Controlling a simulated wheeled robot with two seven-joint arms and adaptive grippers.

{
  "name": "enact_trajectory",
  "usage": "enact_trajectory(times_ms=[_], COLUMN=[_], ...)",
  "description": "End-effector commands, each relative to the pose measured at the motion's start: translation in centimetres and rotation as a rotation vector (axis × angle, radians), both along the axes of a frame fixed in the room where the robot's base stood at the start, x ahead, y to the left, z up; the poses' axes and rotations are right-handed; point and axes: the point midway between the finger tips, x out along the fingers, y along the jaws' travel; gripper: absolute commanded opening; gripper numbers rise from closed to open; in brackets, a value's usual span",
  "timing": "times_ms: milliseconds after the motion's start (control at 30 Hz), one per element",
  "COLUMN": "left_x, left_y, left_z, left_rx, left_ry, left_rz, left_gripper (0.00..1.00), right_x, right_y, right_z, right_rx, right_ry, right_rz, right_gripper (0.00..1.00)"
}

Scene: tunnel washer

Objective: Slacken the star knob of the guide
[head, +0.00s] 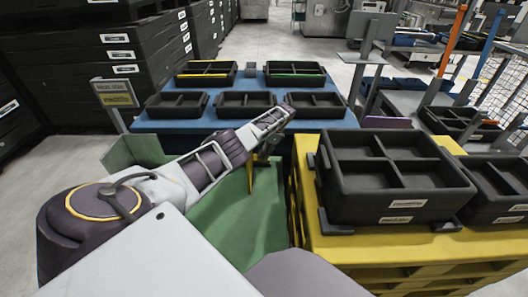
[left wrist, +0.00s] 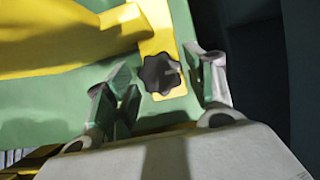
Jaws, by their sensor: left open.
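The star knob (left wrist: 161,74) is black and lobed. It sits on a yellow plate (left wrist: 163,35) against a green panel (left wrist: 50,120) in the left wrist view. My left gripper (left wrist: 160,68) is open, with one finger on each side of the knob; I cannot tell whether either finger touches it. In the head view my left arm reaches in from the left. The left gripper (head: 268,148) is at a yellow guide part (head: 262,172) above the green surface. The knob itself is hidden there. My right gripper is not in view.
A blue table (head: 205,126) with several black trays stands behind the guide. A yellow stand (head: 345,247) with a large black divided crate (head: 395,197) is close on the right. Stacked dark crates (head: 110,60) fill the back left. A small sign (head: 114,93) stands left.

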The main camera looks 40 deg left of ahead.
Motion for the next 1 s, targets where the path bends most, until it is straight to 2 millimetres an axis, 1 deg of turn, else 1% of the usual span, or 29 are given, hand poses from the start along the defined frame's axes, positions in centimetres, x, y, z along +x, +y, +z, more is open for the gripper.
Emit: enact_trajectory(times_ms=[167,267,800,1000], left_x=[0.3,0.6,2.5,2.9], left_y=[-0.3,-0.6,-2.8,-3.4], left_z=[0.9,1.9,8.9,10.5], left_rx=[0.0,0.0,-0.001,-0.001], left_ry=[-0.001,-0.002,-0.002,-0.001], left_rz=[0.0,-0.001,0.0,0.0], left_gripper=[0.54,0.54,0.54,0.54], right_x=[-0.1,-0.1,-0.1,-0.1], right_y=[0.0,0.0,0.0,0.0], right_z=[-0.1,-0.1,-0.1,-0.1], right_rx=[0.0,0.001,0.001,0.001], right_ry=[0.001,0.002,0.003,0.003], right_rz=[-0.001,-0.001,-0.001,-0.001], right_gripper=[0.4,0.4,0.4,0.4])
